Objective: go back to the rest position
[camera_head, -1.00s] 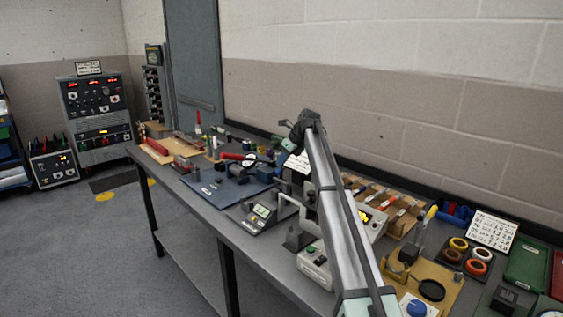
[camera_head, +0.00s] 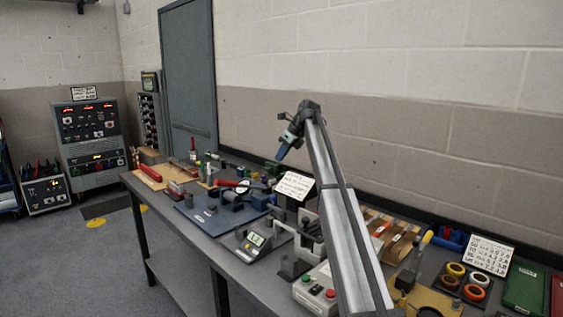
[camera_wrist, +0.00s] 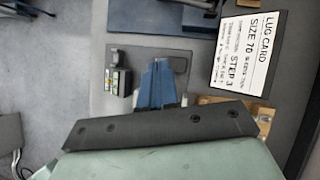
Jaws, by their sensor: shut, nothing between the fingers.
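My gripper (camera_head: 283,151) hangs at the end of my raised arm, above the middle of the workbench, with its blue fingers pointing down and to the left in the head view. In the wrist view the blue fingers (camera_wrist: 158,84) lie together, shut and empty. Nothing is held. The wrist view looks down past them at a grey plate carrying a small device (camera_wrist: 117,80). A white lug card (camera_wrist: 248,45) stands to the right of the fingers, clear of them; it also shows in the head view (camera_head: 295,186).
The bench holds a blue mat (camera_head: 205,216) with tools, a meter with a lit display (camera_head: 254,240), a box with red and green buttons (camera_head: 316,290), and several tape rolls (camera_head: 465,280). Open air surrounds the gripper. Floor (camera_head: 80,270) is clear at left.

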